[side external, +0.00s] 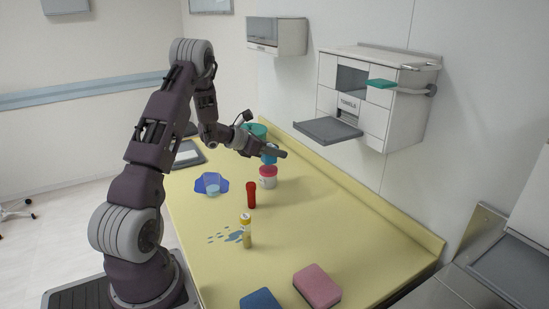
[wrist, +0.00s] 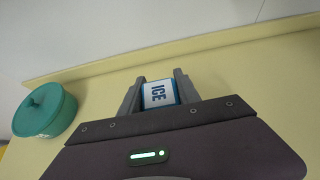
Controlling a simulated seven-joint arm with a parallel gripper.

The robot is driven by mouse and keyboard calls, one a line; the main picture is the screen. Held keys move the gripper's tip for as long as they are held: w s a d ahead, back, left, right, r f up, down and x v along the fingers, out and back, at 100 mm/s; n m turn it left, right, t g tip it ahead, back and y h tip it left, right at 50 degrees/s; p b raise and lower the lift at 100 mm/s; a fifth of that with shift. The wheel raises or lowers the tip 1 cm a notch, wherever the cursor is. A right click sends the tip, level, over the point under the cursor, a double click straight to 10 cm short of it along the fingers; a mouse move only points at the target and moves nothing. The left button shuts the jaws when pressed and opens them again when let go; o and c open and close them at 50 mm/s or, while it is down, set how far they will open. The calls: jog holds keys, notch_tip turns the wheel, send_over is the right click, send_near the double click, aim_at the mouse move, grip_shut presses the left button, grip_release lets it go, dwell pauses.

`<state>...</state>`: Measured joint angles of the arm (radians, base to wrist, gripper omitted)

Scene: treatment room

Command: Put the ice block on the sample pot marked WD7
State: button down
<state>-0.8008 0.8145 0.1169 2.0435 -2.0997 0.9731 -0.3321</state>
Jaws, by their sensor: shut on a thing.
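My gripper (side external: 274,152) is shut on the ice block (wrist: 158,93), a white block with blue edges and the word ICE. In the side external view the ice block (side external: 269,159) shows as a small blue patch under the fingers. A white sample pot with a red-pink lid (side external: 268,178) stands upright on the yellow counter just below it. I cannot tell whether block and lid touch, and the pot's marking is too small to read. The pot is not visible in the wrist view.
A teal lidded pot (wrist: 45,110) stands behind my gripper. A clear cup (side external: 212,183) on a blue patch, a red tube (side external: 252,195) and a yellow-capped vial (side external: 246,231) stand nearer. Pink (side external: 317,287) and blue (side external: 261,299) sponges lie in front. The counter's right side is clear.

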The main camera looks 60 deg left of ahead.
notch_tip(320, 180, down, 2)
jog(key=shift+f, duration=0.1)
jog(key=c, duration=0.9)
grip_release()
jog(key=shift+o, duration=0.2)
jog(key=v, duration=1.2)
